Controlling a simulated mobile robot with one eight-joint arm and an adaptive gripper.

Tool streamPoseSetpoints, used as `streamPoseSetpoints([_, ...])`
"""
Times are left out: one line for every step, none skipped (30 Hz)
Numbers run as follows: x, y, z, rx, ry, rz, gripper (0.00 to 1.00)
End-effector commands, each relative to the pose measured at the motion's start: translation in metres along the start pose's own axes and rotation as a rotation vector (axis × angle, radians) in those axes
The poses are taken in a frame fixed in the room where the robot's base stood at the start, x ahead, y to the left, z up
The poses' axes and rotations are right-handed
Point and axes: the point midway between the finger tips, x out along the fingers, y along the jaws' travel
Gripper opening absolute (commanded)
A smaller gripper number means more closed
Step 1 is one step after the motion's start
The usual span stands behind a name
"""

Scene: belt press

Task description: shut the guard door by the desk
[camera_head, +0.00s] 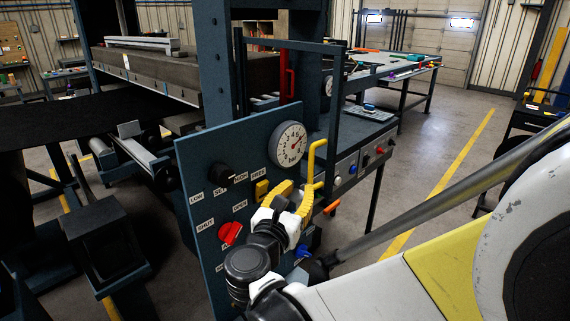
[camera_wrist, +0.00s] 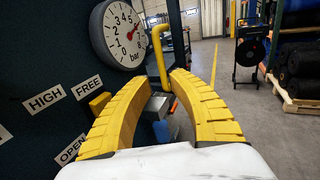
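The guard door (camera_head: 335,110) is a dark blue frame beside the control desk (camera_head: 352,138). It appears to stand out from the press, but its exact angle is hard to tell. A bent yellow handle (camera_head: 311,163) is on its near side; the handle also shows in the wrist view (camera_wrist: 159,55). My gripper (camera_head: 300,194) is low in front of the blue panel, just below and near the handle. In the wrist view its yellow fingers (camera_wrist: 161,76) are apart, with the handle seen in the gap between the tips. I cannot tell whether they touch it.
The blue panel (camera_head: 205,160) with a pressure gauge (camera_head: 288,143), a black knob (camera_head: 222,172) and a red knob (camera_head: 230,233) is close on my gripper's left. A red handle (camera_head: 290,84) is behind the door frame. The floor on the right is clear around a yellow line (camera_head: 450,172).

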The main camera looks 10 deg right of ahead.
Motion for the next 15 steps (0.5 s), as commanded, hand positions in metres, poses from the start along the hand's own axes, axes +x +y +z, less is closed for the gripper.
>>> streamPoseSetpoints([0.004,0.0,0.0,-0.008,-0.005,-0.001,0.23])
streamPoseSetpoints([0.007,0.0,0.0,-0.01,-0.006,-0.002,0.23])
streamPoseSetpoints([0.012,0.0,-0.001,-0.009,-0.005,-0.003,0.23])
streamPoseSetpoints([0.017,-0.001,-0.001,-0.008,-0.005,-0.003,0.23])
streamPoseSetpoints([0.023,-0.001,-0.001,-0.008,-0.004,-0.004,0.23])
streamPoseSetpoints([0.031,-0.001,-0.001,-0.007,-0.004,-0.005,0.23])
streamPoseSetpoints([0.037,-0.001,-0.002,-0.007,-0.004,-0.005,0.23])
streamPoseSetpoints([0.043,-0.001,-0.002,-0.007,-0.004,-0.005,0.23])
streamPoseSetpoints([0.052,-0.002,-0.002,-0.006,-0.003,-0.005,0.23])
streamPoseSetpoints([0.058,-0.002,-0.002,-0.006,-0.003,-0.005,0.23])
streamPoseSetpoints([0.064,-0.001,-0.002,-0.006,-0.003,-0.004,0.23])
streamPoseSetpoints([0.072,-0.001,-0.002,-0.006,-0.003,-0.005,0.23])
streamPoseSetpoints([0.077,-0.001,-0.002,-0.005,-0.003,-0.004,0.23])
streamPoseSetpoints([0.082,-0.001,-0.002,-0.005,-0.003,-0.004,0.23])
streamPoseSetpoints([0.088,-0.001,-0.001,-0.005,-0.003,-0.004,0.23])
